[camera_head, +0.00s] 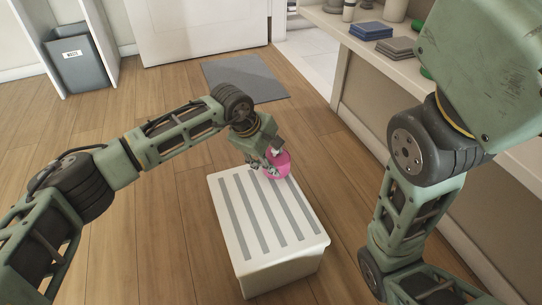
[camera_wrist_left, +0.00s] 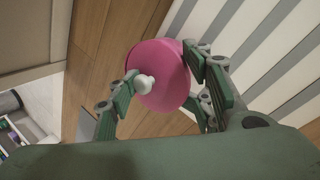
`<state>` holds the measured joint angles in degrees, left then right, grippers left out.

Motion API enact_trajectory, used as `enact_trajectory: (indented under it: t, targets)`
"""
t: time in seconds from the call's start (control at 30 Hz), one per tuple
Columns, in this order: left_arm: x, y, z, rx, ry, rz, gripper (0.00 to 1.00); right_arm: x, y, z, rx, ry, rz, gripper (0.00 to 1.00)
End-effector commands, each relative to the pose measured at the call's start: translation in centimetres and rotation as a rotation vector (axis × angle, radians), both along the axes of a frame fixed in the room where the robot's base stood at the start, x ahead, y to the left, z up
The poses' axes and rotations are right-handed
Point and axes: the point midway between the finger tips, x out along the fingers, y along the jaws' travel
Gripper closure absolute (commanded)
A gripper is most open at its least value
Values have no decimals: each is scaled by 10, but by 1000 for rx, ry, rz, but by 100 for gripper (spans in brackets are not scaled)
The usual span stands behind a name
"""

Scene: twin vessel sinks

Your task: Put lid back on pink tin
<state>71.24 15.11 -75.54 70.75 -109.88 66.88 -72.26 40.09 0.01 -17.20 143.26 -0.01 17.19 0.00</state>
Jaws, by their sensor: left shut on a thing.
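A round pink piece with a white knob, which looks like the tin's lid (camera_head: 277,164), is at the far end of the white stool in the head view. My left gripper (camera_head: 266,163) is shut on it. In the left wrist view the pink lid (camera_wrist_left: 160,92) sits between the fingers of my left gripper (camera_wrist_left: 160,88), its white knob beside the left finger and its far edge against the right fingers. I cannot make out a separate tin. I cannot tell whether the pink piece touches the stool. My right gripper is out of view.
The white stool (camera_head: 283,266) has a grey-striped top that is otherwise bare. A counter (camera_head: 355,38) on the right holds folded blue cloths (camera_head: 371,31) and grey cloths (camera_head: 398,47). A grey mat (camera_head: 245,78) and a waste bin (camera_head: 78,60) are farther back. Wooden floor around the stool is clear.

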Motion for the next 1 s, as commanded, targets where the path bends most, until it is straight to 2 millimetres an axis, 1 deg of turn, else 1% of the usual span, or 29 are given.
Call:
enact_trajectory:
  t: [0.03,0.17,0.2,0.5,0.73,0.97,1.0]
  targets:
    - [-3,2,-8,11,12,-1,91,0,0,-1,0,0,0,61]
    - [-4,2,-8,11,12,-1,91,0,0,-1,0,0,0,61]
    - [-4,2,-8,10,12,-2,55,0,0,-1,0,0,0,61]
    - [-3,1,-5,6,8,-2,29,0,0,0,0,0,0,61]
    - [-2,0,-3,3,5,-2,29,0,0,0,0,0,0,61]
    - [-2,0,-2,2,3,-2,9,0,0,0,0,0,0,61]
    - [-2,0,-2,2,3,-2,9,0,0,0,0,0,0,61]
